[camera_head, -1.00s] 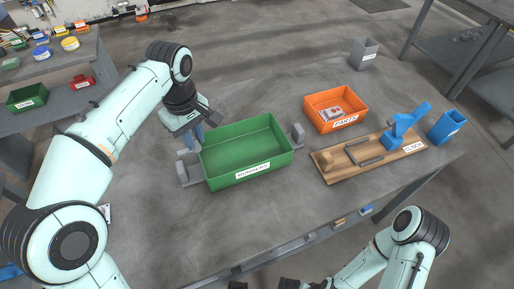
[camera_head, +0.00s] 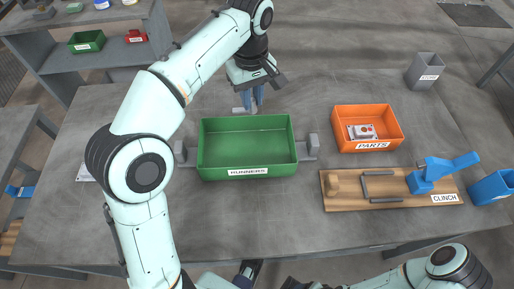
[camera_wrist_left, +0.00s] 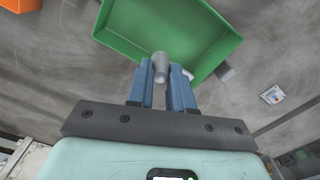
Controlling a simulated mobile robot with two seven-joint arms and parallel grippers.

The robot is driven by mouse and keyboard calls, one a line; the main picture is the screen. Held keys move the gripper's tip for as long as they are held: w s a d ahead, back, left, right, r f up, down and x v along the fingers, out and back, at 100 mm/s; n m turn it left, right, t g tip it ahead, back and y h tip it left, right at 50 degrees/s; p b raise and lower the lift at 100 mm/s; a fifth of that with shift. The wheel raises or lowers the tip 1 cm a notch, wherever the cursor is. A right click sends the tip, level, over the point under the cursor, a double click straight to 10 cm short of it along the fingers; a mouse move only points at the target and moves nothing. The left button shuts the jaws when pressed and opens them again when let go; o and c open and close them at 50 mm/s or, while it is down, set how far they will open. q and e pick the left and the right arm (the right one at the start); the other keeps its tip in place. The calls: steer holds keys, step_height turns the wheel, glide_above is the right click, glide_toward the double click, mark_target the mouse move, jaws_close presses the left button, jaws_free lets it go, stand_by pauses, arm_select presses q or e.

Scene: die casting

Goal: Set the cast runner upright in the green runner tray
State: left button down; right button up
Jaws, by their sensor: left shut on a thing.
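The cast runner (camera_wrist_left: 160,67) looks like a short grey cylinder, gripped between the blue fingers in the left wrist view. My left gripper (camera_head: 253,101) is shut on it, just beyond the middle of the far wall of the green runner tray (camera_head: 247,173) in the head view. In the left wrist view the runner's end overlaps the near rim of the green tray (camera_wrist_left: 125,47). I cannot tell its exact height above the rim. The tray's floor looks empty in the head view. My right arm shows along the bottom edge; its gripper is not clearly seen.
Grey blocks stand at the tray's left (camera_head: 180,153) and right (camera_head: 310,147). An orange parts bin (camera_head: 352,111) and a wooden clinch board (camera_head: 340,203) with a blue lever tool (camera_head: 434,173) lie to the right. The table in front of the tray is clear.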

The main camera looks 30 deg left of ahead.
arm_select(q)
step_height(320, 180, down, 15)
steer(key=b, duration=0.4)
steer(key=shift+s, duration=0.1)
steer(key=shift+f+b, duration=0.7)
steer(key=shift+f, duration=1.75)
arm_select(e)
steer(key=shift+t, duration=0.4)
steer(key=shift+w+f, duration=0.25)
steer(key=shift+f, duration=0.5)
steer(key=shift+w+f, duration=0.25)
steer(key=shift+f, duration=0.45)
steer(key=shift+w+f, duration=0.25)
steer(key=shift+f, duration=0.5)
arm_select(q)
steer(key=shift+f, duration=0.15)
steer(key=c, duration=1)
jaws_free()
step_height(320, 180, up, 12)
steer(key=p, duration=0.3)
steer(key=shift+r, duration=0.2)
arm_select(e)
steer(key=shift+s+r, duration=0.3)
steer(key=shift+r, duration=0.35)
steer(key=shift+s+r, duration=0.3)
steer(key=shift+r, duration=0.3)
